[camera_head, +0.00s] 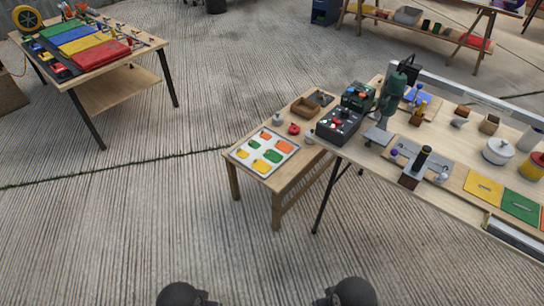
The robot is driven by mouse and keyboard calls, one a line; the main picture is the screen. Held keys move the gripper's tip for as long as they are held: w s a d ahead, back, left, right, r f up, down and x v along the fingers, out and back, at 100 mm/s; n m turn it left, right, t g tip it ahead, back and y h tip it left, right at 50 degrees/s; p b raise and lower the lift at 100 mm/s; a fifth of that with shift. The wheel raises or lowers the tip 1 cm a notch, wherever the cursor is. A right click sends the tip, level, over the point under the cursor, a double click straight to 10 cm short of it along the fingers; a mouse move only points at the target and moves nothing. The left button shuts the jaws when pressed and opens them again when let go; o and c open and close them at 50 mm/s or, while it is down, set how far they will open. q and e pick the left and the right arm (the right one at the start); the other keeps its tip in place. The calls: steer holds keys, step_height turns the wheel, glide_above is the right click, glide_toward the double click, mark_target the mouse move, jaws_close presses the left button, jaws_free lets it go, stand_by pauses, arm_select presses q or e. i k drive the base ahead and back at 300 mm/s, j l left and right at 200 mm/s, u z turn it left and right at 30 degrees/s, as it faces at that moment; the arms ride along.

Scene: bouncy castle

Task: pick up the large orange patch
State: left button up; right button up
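Several coloured patches lie on a white sheet or tray (248,160) on a small wooden table (291,180) right of centre. The large orange patch (285,146) is near the sheet's right corner. A smaller orange patch (266,136) lies up and left of it. Green and yellow patches lie beside and below, including a large green patch (273,156) and a large yellow patch (260,166). Neither of my grippers shows. Two dark rounded parts at the bottom edge look like my own arms.
A wooden bowl (305,107), a red item (294,129) and small grey items share the small table. A long workbench (455,180) with tools adjoins it on the right. Another table (115,67) stands far left. The ribbed floor (130,200) ahead is clear.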

mark_target(286, 147)
steer(key=i+j, duration=0.2)
steer(key=j, duration=0.15)
steer(key=i+j+z, duration=0.1)
steer(key=j, duration=0.25)
steer(key=i+j, duration=0.25)
steer(key=i+j+z, duration=0.15)
steer(key=j, duration=0.3)
steer(key=i+j, duration=0.2)
steer(key=j, duration=0.15)
